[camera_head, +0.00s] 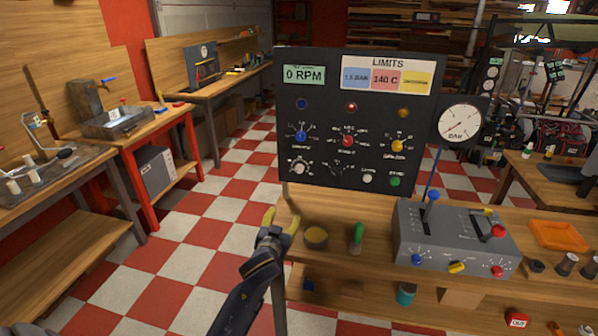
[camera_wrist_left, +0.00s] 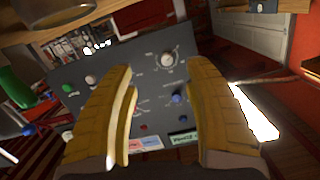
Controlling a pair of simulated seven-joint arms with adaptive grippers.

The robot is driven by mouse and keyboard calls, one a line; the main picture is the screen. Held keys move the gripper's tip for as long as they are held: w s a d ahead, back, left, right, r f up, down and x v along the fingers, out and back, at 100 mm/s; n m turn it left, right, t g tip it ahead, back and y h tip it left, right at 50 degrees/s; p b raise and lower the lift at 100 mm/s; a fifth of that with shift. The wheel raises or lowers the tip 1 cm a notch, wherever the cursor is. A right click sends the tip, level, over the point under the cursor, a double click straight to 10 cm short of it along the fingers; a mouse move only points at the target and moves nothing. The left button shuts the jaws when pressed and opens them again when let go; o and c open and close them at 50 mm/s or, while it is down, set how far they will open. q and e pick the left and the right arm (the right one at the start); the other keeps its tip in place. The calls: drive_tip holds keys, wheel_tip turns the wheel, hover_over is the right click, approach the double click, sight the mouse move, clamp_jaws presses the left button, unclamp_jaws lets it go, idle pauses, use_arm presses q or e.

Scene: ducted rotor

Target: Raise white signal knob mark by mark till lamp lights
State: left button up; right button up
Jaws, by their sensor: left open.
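The white signal knob (camera_head: 299,166) sits at the lower left of the dark upright panel (camera_head: 330,130), with marks around it. It also shows in the left wrist view (camera_wrist_left: 168,59), where the panel appears upside down and the knob lies beyond my fingertips. My left gripper (camera_head: 281,220) has yellow fingers, is open and empty, and is below and in front of the panel, apart from the knob. A blue lamp (camera_head: 301,103), a red lamp (camera_head: 351,106) and a yellow lamp (camera_head: 403,112) line the panel; none is clearly lit. My right gripper is not in view.
Blue (camera_head: 301,136), red (camera_head: 347,141) and yellow (camera_head: 397,146) knobs sit above the white knob's row. A round white button (camera_head: 367,178) is to its right. A yellow-topped cylinder (camera_head: 316,237) and green-handled object (camera_head: 357,236) stand on the bench by my gripper.

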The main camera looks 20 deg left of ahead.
use_arm(q)
drive_tip(key=n+t, duration=0.1)
drive_tip(key=t, duration=0.1)
approach(299, 170)
drive_tip(key=w, duration=0.3)
drive_tip(key=w+a, duration=0.1)
drive_tip(key=w, duration=0.2)
drive_tip(key=w+a, duration=0.1)
drive_tip(key=w, duration=0.3)
drive_tip(key=shift+w+a+r, duration=0.1)
drive_tip(key=shift+r, duration=0.05)
clamp_jaws()
idle(0.4)
